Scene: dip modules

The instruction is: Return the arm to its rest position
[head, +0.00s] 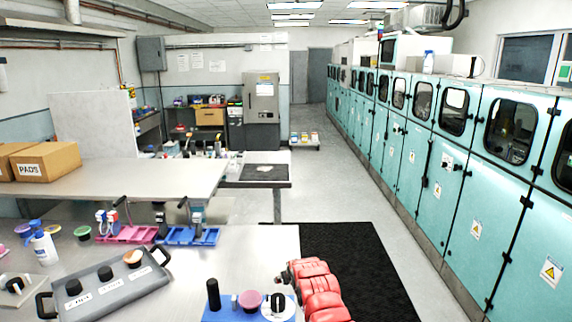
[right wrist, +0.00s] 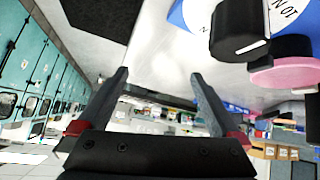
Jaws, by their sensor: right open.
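My right arm (head: 318,292), red, reaches up from the bottom centre of the head view, beside the right edge of the near table. My right gripper (right wrist: 158,88) is open and empty in the right wrist view, with its two dark fingers spread apart. Near it in that view are a black knob (right wrist: 238,27) on a white and blue plate and a pink round piece (right wrist: 283,62), both apart from the fingers. My left gripper is in neither view.
A blue board (head: 228,313) with a black post and knob stands left of my arm on the near table (head: 215,260). A grey tray (head: 110,291) is further left. A black mat (head: 362,275) and teal cabinets (head: 455,190) are on the right, with clear floor between.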

